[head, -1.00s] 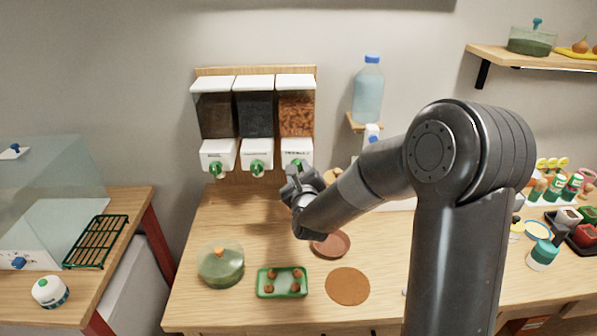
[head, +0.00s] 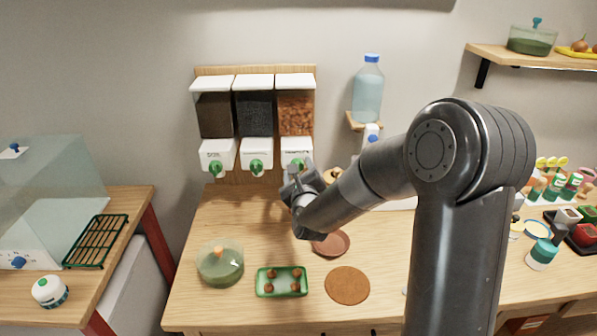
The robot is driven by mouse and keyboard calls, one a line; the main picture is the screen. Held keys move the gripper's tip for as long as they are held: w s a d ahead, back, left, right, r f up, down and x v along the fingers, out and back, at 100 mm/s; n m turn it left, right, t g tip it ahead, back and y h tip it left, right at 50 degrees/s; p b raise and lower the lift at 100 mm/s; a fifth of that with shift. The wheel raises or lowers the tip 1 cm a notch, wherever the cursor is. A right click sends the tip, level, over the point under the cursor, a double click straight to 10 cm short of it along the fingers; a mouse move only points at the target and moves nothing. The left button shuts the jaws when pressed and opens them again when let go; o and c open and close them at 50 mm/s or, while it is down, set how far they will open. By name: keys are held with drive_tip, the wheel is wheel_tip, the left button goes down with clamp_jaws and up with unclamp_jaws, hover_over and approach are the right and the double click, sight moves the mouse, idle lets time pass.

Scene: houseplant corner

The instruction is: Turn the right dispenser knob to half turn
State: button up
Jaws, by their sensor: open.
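Three dispensers hang side by side on a wooden backboard on the wall. The right dispenser (head: 296,113) holds orange-brown chunks, and its white lower front carries a green knob (head: 297,163). My gripper (head: 292,172) is at this knob and hides its lower part. It is open; I cannot tell whether its fingers touch the knob or stand around it. The middle dispenser's green knob (head: 257,167) and the left one's green knob (head: 215,169) are in full view. The knob's exact turn angle on the right dispenser is too small and covered to read.
Below are a green lidded bowl (head: 220,264), a green tray (head: 282,282) with several brown balls, a brown round mat (head: 347,285) and a terracotta saucer (head: 331,243). A water bottle (head: 367,92) stands on a small ledge at right. The bench's left back is clear.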

drive_tip(key=s+d, duration=0.1)
drive_tip(key=s, duration=0.9)
drive_tip(key=shift+s, duration=0.4)
drive_tip(key=s+d+r+n+g, duration=0.2)
drive_tip(key=s+d+n+g, duration=0.1)
drive_tip(key=s+n, duration=0.6)
drive_tip(key=s+d+r+n+g+h, duration=0.1)
drive_tip(key=s+d+n+g, duration=0.3)
drive_tip(key=s+n, duration=0.5)
drive_tip(key=s+d+r+n+g, duration=0.3)
drive_tip(key=s+n+g, duration=0.2)
drive_tip(key=s+n, duration=0.4)
drive_tip(key=shift+s+d+r+n+h, duration=0.15)
drive_tip(key=shift+s+n+h, duration=0.15)
drive_tip(key=shift+n, duration=0.3)
